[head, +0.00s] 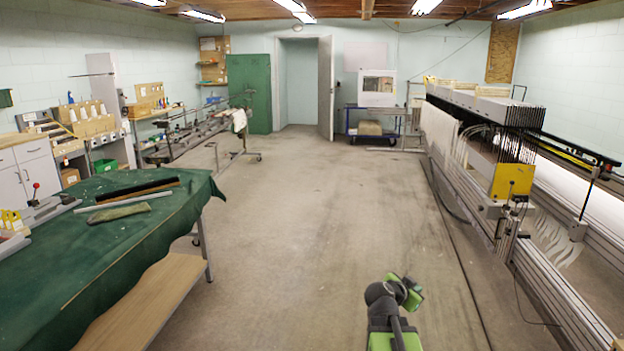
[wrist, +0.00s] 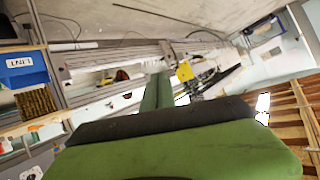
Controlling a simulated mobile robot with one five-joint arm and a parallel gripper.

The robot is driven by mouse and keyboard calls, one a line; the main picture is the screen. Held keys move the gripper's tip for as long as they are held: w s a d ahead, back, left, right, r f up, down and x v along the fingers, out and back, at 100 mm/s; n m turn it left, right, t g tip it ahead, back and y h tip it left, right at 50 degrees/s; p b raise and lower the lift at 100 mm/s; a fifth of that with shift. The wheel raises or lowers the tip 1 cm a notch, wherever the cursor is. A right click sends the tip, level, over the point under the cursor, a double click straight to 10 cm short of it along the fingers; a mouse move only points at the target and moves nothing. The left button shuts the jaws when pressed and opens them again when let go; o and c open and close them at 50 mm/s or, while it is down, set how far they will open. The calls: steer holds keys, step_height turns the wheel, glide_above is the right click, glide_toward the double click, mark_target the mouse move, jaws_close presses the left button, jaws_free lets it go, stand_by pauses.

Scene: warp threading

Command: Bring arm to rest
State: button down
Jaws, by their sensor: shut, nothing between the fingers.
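My arm shows at the bottom of the head view, right of centre, as black and green links drawn in close above the floor. My gripper (head: 413,292) is the green and black end of it, small and partly turned away. It is shut and empty, and it touches nothing around it. In the wrist view, large green and black parts of my own arm fill the lower middle, and the room behind appears tilted. The fingertips are not clear there.
A table with a green cloth (head: 110,235) stands at left, with a low wooden shelf (head: 150,305). The long warp-threading machine (head: 515,180) runs along the right. Bare concrete floor (head: 300,230) lies open between them. A door (head: 325,88) stands open at the back.

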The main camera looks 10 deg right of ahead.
steer(key=w+a+f+n+y, duration=0.1)
steer(key=a+f+n+y, duration=0.35)
steer(key=a, duration=1.05)
steer(key=s+a+f+n+g+y, duration=0.35)
steer(key=s+a+n, duration=0.2)
steer(key=a, duration=0.35)
steer(key=s+a+f+n+g+y, duration=0.3)
steer(key=s+a+f+n, duration=0.25)
steer(key=a, duration=0.35)
step_height(320, 180, up, 14)
steer(key=p, duration=1.3)
steer(key=shift+r+m, duration=0.15)
steer(key=shift+m, duration=0.3)
steer(key=shift+w, duration=0.1)
